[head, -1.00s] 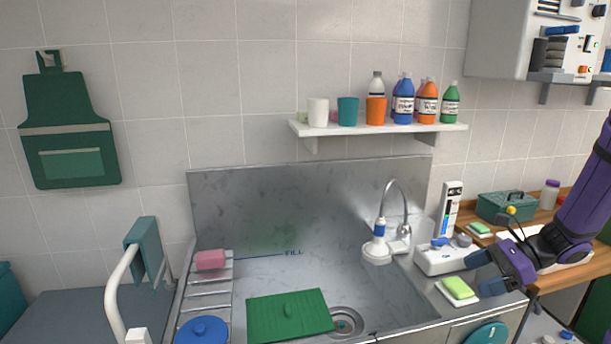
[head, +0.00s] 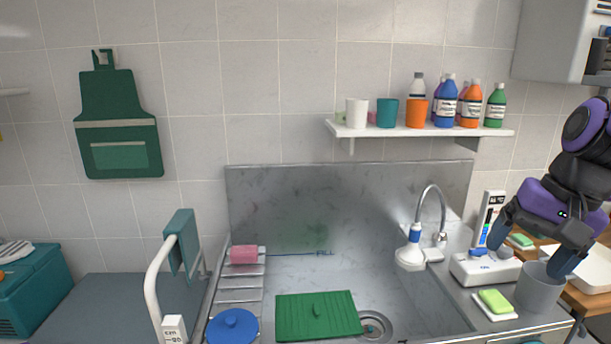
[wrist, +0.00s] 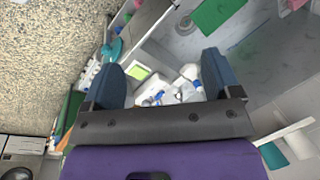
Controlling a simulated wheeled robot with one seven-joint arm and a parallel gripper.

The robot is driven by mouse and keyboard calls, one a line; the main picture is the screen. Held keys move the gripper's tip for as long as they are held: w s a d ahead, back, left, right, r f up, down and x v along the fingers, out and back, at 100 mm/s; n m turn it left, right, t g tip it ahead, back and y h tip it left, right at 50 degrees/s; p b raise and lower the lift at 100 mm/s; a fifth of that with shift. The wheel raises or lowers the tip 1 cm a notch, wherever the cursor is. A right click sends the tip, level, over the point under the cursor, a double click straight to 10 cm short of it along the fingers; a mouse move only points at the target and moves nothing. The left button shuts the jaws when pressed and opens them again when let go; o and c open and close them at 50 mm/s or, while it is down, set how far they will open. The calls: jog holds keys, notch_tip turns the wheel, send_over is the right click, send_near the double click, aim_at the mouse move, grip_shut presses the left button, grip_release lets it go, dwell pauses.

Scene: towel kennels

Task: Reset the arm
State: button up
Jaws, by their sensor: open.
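My gripper (head: 524,260) is at the right of the head view, with its two blue fingers spread apart. It hangs over the counter beside the sink. A grey cup (head: 540,293) stands just below its right finger; I cannot tell if they touch. In the wrist view my gripper (wrist: 163,68) is open, with nothing held between the fingers. Beyond the fingers lie a green sponge on a white dish (wrist: 138,71) and white items on the counter. My purple arm comes in from the right edge.
The steel sink (head: 420,310) has a green board (head: 318,325), a tap (head: 432,205) and a pink sponge (head: 244,254). A white device (head: 484,268) and a green sponge (head: 495,300) are close to my gripper. A wall shelf (head: 420,130) holds cups and bottles. A teal bin (head: 35,300) is at left.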

jog(key=s+a+r+n+t+h, duration=0.1)
jog(key=s+r+n+t+h, duration=0.1)
jog(key=s+r+n, duration=0.3)
jog(key=shift+s+a+r+n+t, duration=0.15)
jog(key=shift+s+a+n+t, duration=0.2)
jog(key=shift+s+t, duration=0.55)
